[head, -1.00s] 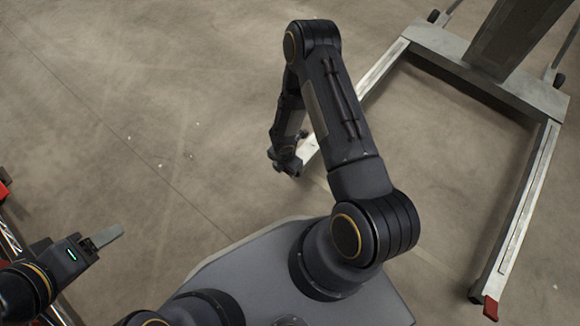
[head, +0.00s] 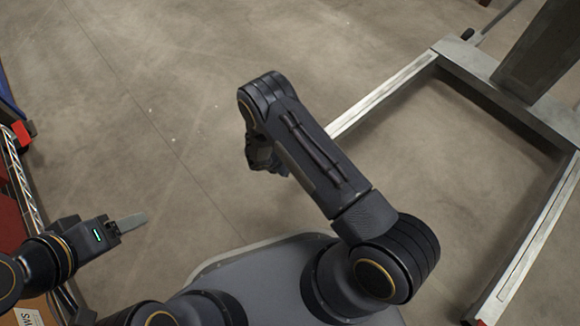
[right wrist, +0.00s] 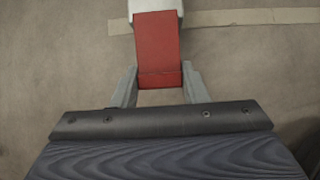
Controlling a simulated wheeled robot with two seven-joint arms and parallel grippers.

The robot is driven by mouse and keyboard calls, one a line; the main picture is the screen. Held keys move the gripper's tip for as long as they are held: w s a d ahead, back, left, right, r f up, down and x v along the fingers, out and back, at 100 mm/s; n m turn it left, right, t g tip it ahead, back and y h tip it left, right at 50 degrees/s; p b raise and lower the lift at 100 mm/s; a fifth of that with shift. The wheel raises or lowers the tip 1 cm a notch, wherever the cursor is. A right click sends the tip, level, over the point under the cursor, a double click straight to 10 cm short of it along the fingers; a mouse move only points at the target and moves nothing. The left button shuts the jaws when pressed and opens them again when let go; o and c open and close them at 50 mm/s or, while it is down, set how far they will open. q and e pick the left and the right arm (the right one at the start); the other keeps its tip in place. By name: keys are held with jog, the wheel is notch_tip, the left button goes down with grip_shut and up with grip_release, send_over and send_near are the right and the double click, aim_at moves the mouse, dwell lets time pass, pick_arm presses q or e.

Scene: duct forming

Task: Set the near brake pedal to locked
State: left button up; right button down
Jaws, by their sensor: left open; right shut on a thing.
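The near brake pedal (right wrist: 158,48) is a red flat tab at the end of a pale leg (right wrist: 155,6) in the right wrist view. My right gripper (right wrist: 159,72) has one grey finger on each side of the pedal's near end and is shut on it. I cannot tell the pedal's setting from its angle. In the head view, my right arm hides that pedal and the right fingertips. My left gripper (head: 128,222) is open and empty over the floor at left.
The lift's grey base frame (head: 456,60) and mast (head: 540,50) stand at right. A second red tip (head: 476,322) shows at the right leg's end. A rack with metal rails (head: 22,180) and red parts runs along the left edge. The floor between is clear.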

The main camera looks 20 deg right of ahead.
jog(key=shift+f, duration=0.3)
jog(key=c, duration=0.8)
grip_release()
jog(key=shift+c, duration=0.2)
jog(key=shift+r, duration=0.15)
jog(key=p+v, duration=0.3)
jog(key=v, duration=0.4)
jog(key=shift+s+a, duration=0.15)
jog(key=shift+a, duration=0.1)
jog(key=shift+s, duration=0.15)
